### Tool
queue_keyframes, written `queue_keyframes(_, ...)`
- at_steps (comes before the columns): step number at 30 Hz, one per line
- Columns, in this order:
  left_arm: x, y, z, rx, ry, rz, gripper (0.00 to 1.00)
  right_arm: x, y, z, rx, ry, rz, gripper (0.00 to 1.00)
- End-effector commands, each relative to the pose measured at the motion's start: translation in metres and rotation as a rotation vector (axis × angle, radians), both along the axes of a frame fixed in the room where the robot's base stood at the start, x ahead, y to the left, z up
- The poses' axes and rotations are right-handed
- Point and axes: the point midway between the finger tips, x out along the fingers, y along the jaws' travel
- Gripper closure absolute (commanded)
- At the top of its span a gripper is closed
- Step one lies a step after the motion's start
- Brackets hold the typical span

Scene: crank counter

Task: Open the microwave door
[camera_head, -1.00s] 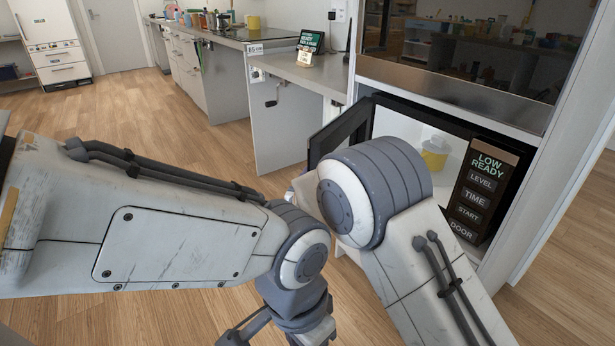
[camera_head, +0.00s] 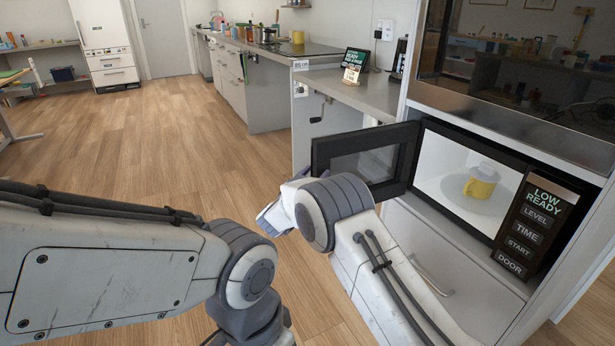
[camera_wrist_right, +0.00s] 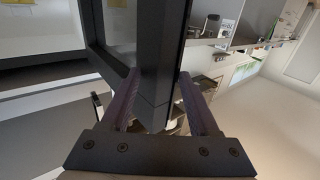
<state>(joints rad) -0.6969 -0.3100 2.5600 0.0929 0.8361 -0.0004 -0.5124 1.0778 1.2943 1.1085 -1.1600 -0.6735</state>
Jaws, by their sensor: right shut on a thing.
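The microwave (camera_head: 510,140) is built into a cabinet at the right, with a white interior. Its dark-framed, windowed door (camera_head: 318,157) stands wide open, swung out to the left of the opening. A yellow mug (camera_head: 480,188) sits inside on a round plate. In the right wrist view my right gripper (camera_wrist_right: 158,88) is shut on the door's frame (camera_wrist_right: 152,60), one finger on each side. In the head view its fingers are mostly hidden behind my arm. My left gripper (camera_head: 215,338) shows only partly at the bottom edge; its jaws are cut off.
A label panel (camera_head: 530,225) is on the microwave's right side. A drawer with a bar handle (camera_head: 432,276) is below. A counter with a crank (camera_head: 320,108) and a small sign (camera_head: 354,65) stands behind the door. The wooden floor (camera_head: 150,130) at left is clear.

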Motion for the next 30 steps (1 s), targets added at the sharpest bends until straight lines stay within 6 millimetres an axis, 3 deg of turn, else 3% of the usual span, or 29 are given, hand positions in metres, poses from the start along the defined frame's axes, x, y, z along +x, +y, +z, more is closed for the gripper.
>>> queue_keyframes(1,0.000,0.000,0.000,0.000,0.000,0.000,0.50,0.003,-0.012,0.003,-0.001,-0.006,-0.022,1.00)
queue_keyframes(8,0.000,0.000,0.000,0.000,0.000,0.000,0.50,0.002,-0.011,0.004,0.000,-0.008,-0.022,1.00)
queue_keyframes(9,0.000,0.000,0.000,0.000,0.000,0.000,0.50,0.002,-0.011,0.004,-0.001,-0.009,-0.023,0.31)
queue_keyframes(10,0.000,0.000,0.000,0.000,0.000,0.000,0.50,0.002,-0.011,0.004,-0.001,-0.009,-0.023,0.28)
queue_keyframes(30,0.000,0.000,0.002,0.000,0.000,0.000,0.50,-0.006,0.002,0.002,-0.001,-0.002,-0.007,0.28)
